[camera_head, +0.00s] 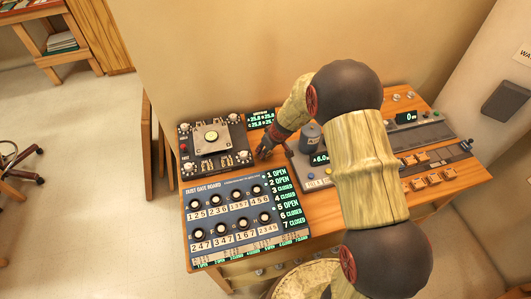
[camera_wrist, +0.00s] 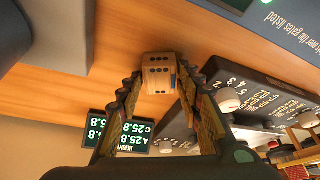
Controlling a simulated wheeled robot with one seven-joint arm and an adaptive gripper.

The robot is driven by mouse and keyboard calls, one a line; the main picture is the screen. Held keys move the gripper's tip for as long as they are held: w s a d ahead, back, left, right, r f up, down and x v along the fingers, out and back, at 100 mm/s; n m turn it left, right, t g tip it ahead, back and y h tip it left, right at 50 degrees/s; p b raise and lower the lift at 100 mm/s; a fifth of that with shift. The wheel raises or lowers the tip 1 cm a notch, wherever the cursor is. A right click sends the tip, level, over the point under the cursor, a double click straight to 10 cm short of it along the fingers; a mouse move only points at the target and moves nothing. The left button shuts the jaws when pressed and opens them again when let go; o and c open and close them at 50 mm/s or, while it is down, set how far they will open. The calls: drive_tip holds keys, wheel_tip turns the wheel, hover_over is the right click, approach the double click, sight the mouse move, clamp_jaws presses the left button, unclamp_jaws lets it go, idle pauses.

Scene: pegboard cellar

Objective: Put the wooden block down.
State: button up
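The wooden block (camera_wrist: 158,74) is a small pale cube with dark dots, seen in the wrist view between the tips of my gripper (camera_wrist: 160,76). The two fingers stand close against its left and right sides, and the gripper looks shut on it. In the head view my gripper (camera_head: 268,146) is low over the wooden table (camera_head: 316,222), between the dark device with dials and the grey cylinder. The block cannot be made out there. Whether its underside touches the table is hidden.
The dark device (camera_head: 213,148) with a square plate stands left of my gripper, the "Dust Gate Board" panel (camera_head: 240,215) in front. A small green-lit display (camera_head: 261,117) is behind. The grey cylinder (camera_head: 311,137) on its console is close on the right. Little bare table lies between them.

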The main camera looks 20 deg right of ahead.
drive_tip(key=c, duration=0.6)
drive_tip(key=shift+c, duration=0.5)
